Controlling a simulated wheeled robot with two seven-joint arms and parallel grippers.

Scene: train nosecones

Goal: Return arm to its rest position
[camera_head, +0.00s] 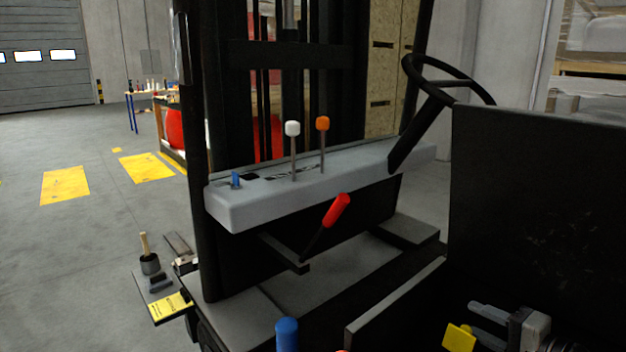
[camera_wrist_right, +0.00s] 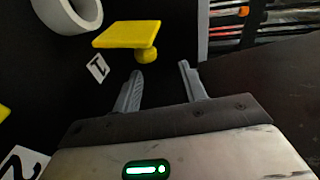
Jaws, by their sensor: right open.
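My right gripper (camera_head: 478,318) is at the lower right of the head view, beside the black panel. In the right wrist view my right gripper (camera_wrist_right: 160,82) shows two grey fingers spread apart with nothing between them. A yellow plate on a round yellow knob (camera_wrist_right: 127,36) is just beyond the fingertips, apart from them. A yellow piece (camera_head: 458,338) also shows beside the gripper in the head view; I cannot tell if it is the same part. Most of the right arm is hidden or out of frame. My left gripper is not in view.
A grey console (camera_head: 310,180) carries a white-knobbed lever (camera_head: 292,129) and an orange-knobbed lever (camera_head: 322,124). A red handle (camera_head: 337,210) juts below it. A steering wheel (camera_head: 449,78) and black panel (camera_head: 540,200) stand at right. A blue handle (camera_head: 287,334) is at the bottom.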

